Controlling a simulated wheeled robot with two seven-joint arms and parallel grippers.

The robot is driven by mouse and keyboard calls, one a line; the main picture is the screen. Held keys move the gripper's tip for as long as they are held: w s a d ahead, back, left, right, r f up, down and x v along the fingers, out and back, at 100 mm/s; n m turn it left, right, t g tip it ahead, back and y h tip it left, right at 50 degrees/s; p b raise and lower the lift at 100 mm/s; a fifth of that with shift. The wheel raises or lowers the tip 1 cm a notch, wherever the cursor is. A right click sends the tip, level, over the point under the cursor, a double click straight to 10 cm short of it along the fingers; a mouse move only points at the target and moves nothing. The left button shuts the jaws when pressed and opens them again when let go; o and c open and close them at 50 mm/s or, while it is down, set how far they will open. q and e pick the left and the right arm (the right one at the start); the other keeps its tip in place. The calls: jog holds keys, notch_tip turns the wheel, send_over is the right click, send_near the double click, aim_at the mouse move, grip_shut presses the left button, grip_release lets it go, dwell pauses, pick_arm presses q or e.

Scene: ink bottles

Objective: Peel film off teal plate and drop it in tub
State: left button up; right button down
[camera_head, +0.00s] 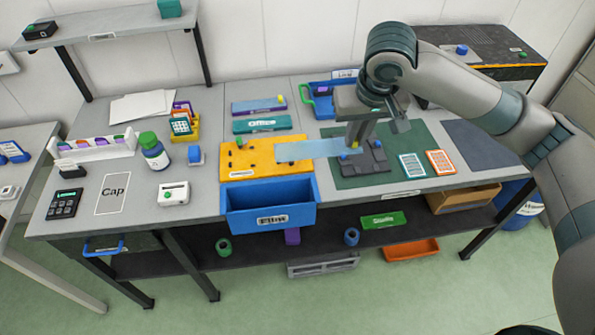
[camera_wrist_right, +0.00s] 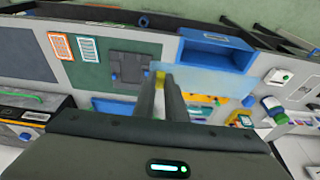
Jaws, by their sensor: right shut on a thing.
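My right gripper (camera_head: 353,146) is shut on the yellow tab of a pale blue, see-through film (camera_head: 308,150). The film stretches left from the fingers, above the gap between the green mat and an orange board. It also shows in the right wrist view (camera_wrist_right: 214,78), beside my right gripper (camera_wrist_right: 167,84). A dark grey fixture (camera_head: 370,162) with blue knobs lies under and beside the fingers. I cannot make out a teal plate for sure; the fixture is partly hidden. The blue tub (camera_head: 258,218) labelled "Film" hangs at the table's front edge. My left gripper is not in view.
The orange pegboard (camera_head: 240,161) lies behind the tub. Two cards, one white-blue (camera_head: 411,165) and one orange (camera_head: 440,161), lie right of the fixture. A blue tray (camera_head: 322,104) stands behind.

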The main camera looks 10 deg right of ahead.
pick_arm(q)
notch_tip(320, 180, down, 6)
jog(key=b, duration=0.4)
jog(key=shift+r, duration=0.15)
pick_arm(e)
jog(key=f, duration=0.3)
jog(key=s+f, duration=0.1)
jog(key=f, duration=0.1)
jog(key=shift+d+f, duration=0.2)
jog(key=shift+f, duration=0.1)
